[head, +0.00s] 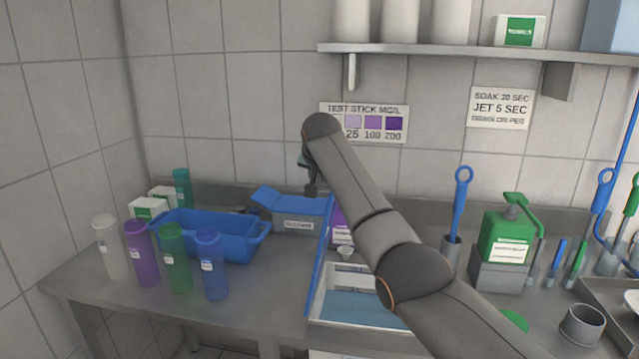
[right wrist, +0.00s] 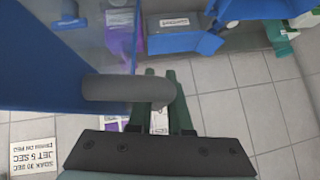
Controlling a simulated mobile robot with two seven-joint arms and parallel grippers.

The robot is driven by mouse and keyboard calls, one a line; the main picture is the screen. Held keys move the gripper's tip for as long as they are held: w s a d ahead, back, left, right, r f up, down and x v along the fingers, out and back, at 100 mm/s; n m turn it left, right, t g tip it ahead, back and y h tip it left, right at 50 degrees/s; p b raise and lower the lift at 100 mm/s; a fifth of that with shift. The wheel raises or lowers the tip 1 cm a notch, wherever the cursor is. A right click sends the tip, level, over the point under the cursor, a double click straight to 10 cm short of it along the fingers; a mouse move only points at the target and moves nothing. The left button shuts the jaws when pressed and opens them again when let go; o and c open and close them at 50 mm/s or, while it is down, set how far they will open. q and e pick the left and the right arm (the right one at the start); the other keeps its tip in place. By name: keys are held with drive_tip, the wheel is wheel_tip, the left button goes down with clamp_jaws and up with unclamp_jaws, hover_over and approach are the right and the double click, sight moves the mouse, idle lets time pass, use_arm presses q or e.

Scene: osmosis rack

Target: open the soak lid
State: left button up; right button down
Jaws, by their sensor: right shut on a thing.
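The soak lid is a blue panel (head: 321,258) seen almost edge-on in the head view. It stands steeply raised at the left side of a pale-rimmed soak basin (head: 318,308) with blue inside. In the right wrist view the lid (right wrist: 40,60) fills the left side, with a grey round handle (right wrist: 115,89) projecting from it. My right gripper (head: 310,190) is above the lid's upper end; in the wrist view its dark green fingers (right wrist: 161,78) are shut on the handle. My arm hides part of the basin. My left gripper is out of view.
A blue tub (head: 205,240) and several coloured bottles (head: 174,257) stand at the left. A blue open-flapped box (head: 290,208) is behind the lid. A green pump bottle (head: 505,238) and upright brushes are at the right. A shelf (head: 430,48) overhangs the back wall.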

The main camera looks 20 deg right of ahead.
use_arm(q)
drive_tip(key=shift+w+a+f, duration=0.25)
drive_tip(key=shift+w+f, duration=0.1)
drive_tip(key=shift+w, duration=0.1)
use_arm(e)
drive_tip(key=shift+w+a+f, duration=0.1)
drive_tip(key=shift+w+a, duration=0.15)
drive_tip(key=shift+a, duration=0.2)
drive_tip(key=c, duration=0.8)
unclamp_jaws()
drive_tip(key=shift+c, duration=0.2)
use_arm(q)
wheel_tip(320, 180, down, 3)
drive_tip(key=b, duration=0.3)
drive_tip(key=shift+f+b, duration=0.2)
drive_tip(key=shift+b, duration=0.2)
use_arm(e)
drive_tip(key=v, duration=1.2)
drive_tip(key=shift+a+r, duration=0.15)
drive_tip(key=shift+r, duration=0.15)
